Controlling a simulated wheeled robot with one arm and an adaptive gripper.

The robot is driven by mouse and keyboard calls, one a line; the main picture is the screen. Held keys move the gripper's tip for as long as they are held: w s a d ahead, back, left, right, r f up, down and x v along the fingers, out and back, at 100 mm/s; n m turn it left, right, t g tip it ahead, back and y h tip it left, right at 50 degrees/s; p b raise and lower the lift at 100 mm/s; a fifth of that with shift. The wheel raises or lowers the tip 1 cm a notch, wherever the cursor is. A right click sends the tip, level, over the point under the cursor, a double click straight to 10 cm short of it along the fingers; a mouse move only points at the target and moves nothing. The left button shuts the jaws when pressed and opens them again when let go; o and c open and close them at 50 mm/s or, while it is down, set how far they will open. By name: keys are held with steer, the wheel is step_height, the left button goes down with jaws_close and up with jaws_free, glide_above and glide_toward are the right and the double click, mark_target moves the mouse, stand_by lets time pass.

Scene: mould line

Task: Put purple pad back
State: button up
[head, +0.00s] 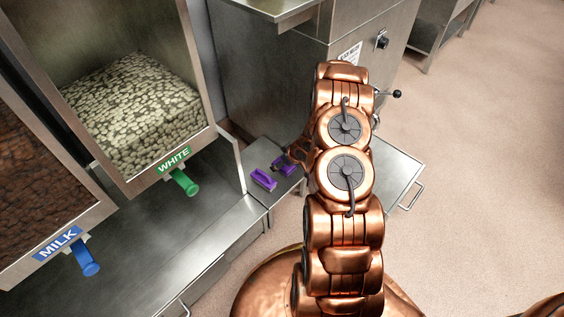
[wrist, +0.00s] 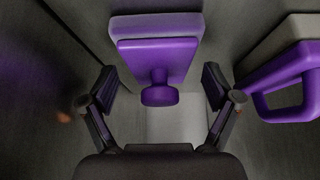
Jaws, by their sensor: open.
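In the wrist view a purple pad (wrist: 156,52) lies ahead of my gripper, with a flat purple plate, a paler purple layer at its far edge and a round knob. My gripper (wrist: 159,84) is open, its two fingers apart on either side of the knob; I see no finger touching it. In the head view my gripper (head: 296,152) is small and partly hidden by my arm, over the steel ledge beside a purple piece (head: 283,166). I cannot tell there which part of that piece is covered.
A second tool with a purple loop handle (wrist: 282,84) and a grey block lies close to the right in the wrist view. In the head view another purple piece (head: 263,179) lies on the ledge. Bins with a green tap (head: 184,183) and a blue tap (head: 84,258) stand left.

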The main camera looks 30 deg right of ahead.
steer(key=p+v, duration=0.2)
steer(key=v, duration=1)
steer(key=shift+p, duration=0.4)
